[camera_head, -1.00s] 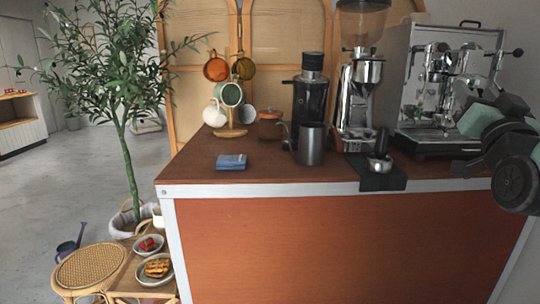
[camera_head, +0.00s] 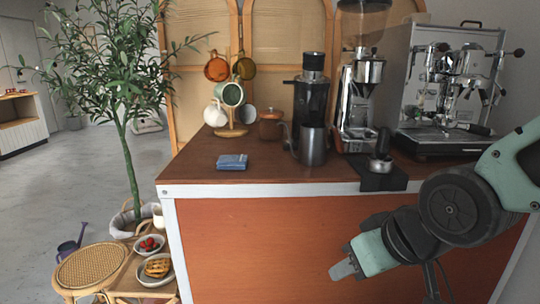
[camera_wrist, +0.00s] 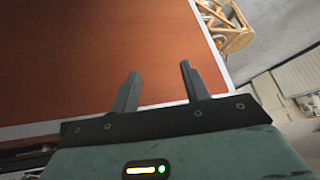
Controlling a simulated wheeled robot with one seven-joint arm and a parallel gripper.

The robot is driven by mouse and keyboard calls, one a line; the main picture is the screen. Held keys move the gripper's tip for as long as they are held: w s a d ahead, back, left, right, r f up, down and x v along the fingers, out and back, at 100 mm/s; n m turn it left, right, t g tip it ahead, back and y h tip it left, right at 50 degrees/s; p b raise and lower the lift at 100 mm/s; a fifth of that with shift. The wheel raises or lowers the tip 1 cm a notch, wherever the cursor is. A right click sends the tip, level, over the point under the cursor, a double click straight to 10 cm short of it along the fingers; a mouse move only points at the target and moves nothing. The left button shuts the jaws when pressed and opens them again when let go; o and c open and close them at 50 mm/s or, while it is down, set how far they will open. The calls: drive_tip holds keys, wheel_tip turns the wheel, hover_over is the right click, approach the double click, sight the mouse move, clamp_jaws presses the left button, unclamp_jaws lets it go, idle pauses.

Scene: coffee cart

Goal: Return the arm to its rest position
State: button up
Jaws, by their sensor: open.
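My gripper (camera_head: 345,270) is in front of the coffee cart's orange-brown front panel (camera_head: 270,245) in the head view, below the countertop edge. My arm reaches in from the right edge, bent downward. In the wrist view, the two dark fingers of my gripper (camera_wrist: 158,88) stand apart with nothing between them.
The countertop (camera_head: 270,178) holds a blue cloth (camera_head: 232,161), a metal pitcher (camera_head: 313,146), a grinder (camera_head: 360,90) and an espresso machine (camera_head: 450,85). Floor is clear at far left.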

drive_tip(key=s+f+n+g+h+p, duration=0.1)
drive_tip(key=s+f+n+g+h, duration=0.15)
drive_tip(key=s+g, duration=0.75)
drive_tip(key=s+r+t+p, duration=0.3)
drive_tip(key=r+t+p, duration=0.1)
drive_tip(key=r+p, duration=1.1)
drive_tip(key=shift+s+d+r, duration=0.2)
drive_tip(key=shift+d, duration=0.15)
